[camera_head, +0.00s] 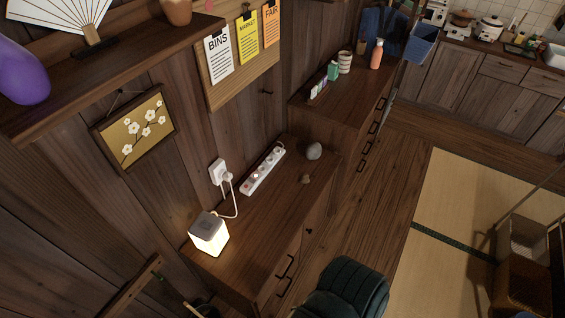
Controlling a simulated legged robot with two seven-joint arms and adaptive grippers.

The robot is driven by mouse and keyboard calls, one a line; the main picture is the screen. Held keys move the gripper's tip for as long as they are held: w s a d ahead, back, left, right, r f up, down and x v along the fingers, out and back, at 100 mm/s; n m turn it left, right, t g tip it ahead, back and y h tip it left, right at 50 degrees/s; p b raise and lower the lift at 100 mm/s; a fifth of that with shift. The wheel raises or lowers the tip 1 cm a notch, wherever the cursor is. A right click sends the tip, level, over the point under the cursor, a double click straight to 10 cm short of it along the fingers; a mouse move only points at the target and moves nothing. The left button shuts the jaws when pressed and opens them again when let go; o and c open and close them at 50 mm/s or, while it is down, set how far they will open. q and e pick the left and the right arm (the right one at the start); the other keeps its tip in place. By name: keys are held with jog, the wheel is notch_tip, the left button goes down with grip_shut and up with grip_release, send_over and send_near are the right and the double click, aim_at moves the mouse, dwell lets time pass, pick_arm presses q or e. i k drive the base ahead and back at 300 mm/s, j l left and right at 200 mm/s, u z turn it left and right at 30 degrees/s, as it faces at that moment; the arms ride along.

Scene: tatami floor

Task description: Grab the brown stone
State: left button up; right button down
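A small brown stone (306,179) lies on the top of the low dark wooden cabinet (262,225), near the middle of its length. A larger grey stone (314,151) sits just behind it, towards the taller cabinet. The two stones are apart. Neither of my grippers shows in the head view.
A white power strip (263,171) and a lit cube lamp (209,234) share the low cabinet top. A taller cabinet (340,101) with bottles stands beyond. A dark green padded chair (346,288) is in front. Tatami (470,200) lies at right.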

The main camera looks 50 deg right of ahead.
aim_at(305, 179)
jog(key=z, duration=1.95)
jog(key=u, duration=0.9)
jog(key=i+l+u, duration=0.1)
jog(key=l+u, duration=1.15)
jog(key=k+l+u, duration=0.15)
jog(key=l+u, duration=0.25)
